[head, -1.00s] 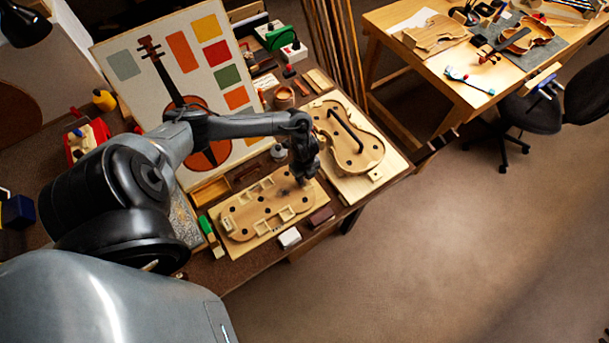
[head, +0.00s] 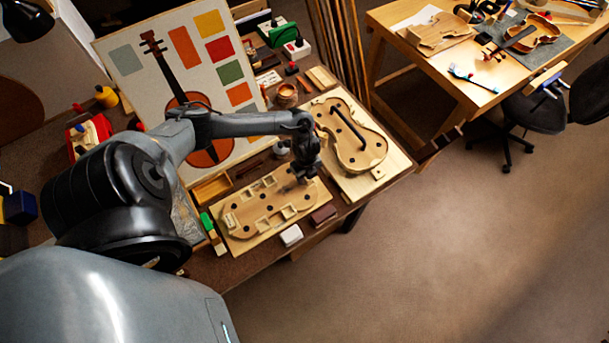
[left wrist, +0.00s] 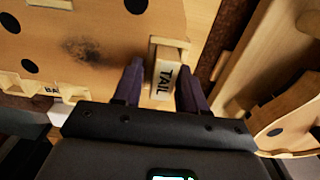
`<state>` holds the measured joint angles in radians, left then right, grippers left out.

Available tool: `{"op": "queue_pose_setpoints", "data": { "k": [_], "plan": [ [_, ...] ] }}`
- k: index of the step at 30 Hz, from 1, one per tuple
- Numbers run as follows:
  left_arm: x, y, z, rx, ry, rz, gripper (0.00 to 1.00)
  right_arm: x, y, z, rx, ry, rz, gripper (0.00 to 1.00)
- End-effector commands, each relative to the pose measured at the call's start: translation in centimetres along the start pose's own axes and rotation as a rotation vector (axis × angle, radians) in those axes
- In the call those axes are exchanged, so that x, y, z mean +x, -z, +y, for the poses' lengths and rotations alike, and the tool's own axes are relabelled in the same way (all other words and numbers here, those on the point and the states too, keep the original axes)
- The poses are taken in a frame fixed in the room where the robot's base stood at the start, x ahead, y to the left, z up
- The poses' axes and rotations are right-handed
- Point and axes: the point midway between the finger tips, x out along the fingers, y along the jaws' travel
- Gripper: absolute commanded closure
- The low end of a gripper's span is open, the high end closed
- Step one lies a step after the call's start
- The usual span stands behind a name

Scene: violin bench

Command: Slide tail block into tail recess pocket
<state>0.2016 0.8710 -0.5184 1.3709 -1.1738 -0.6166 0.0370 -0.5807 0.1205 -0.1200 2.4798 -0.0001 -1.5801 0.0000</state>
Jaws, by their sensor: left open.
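The tail block is a small pale wood block marked TAIL (left wrist: 165,82) in the left wrist view. It sits at the edge of the pale violin-shaped form (left wrist: 80,45), at a raised wooden surround, which I take to be the tail recess pocket (left wrist: 170,41). I cannot tell how deep it sits. My left gripper (left wrist: 160,70) is open, its two dark fingers on either side of the block with visible gaps. In the head view my left gripper (head: 305,172) is over the right end of the form (head: 255,212) and hides the block.
A second board with a violin body outline (head: 372,178) lies close to the right. A white block (head: 291,235) and a dark brown block (head: 323,214) lie along the front edge. A tall colour-patch panel (head: 125,65) stands behind my arm.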

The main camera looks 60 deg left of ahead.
Motion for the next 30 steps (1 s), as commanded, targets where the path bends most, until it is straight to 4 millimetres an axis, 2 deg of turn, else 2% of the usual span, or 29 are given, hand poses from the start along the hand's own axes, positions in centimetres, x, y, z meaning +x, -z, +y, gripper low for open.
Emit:
{"op": "queue_pose_setpoints", "data": {
  "k": [4,8,21,30],
  "plan": [
    [0.0,-0.2,-0.3,-0.012,0.009,-0.004,0.41,0.1,0.0,-0.1,0.003,0.003,0.001,0.57],
    [-1.1,-0.2,-0.3,-0.009,0.009,-0.004,0.41,-0.2,0.1,-0.1,0.005,0.004,0.0,0.57],
    [-8.3,-0.1,0.2,-0.001,0.002,-0.002,0.41,-1.8,0.6,0.0,0.003,0.002,0.002,0.57],
    [-10.6,-0.1,0.4,0.0,-0.002,-0.001,0.41,-2.0,0.7,0.2,-0.004,-0.003,0.001,0.57]
  ]
}}
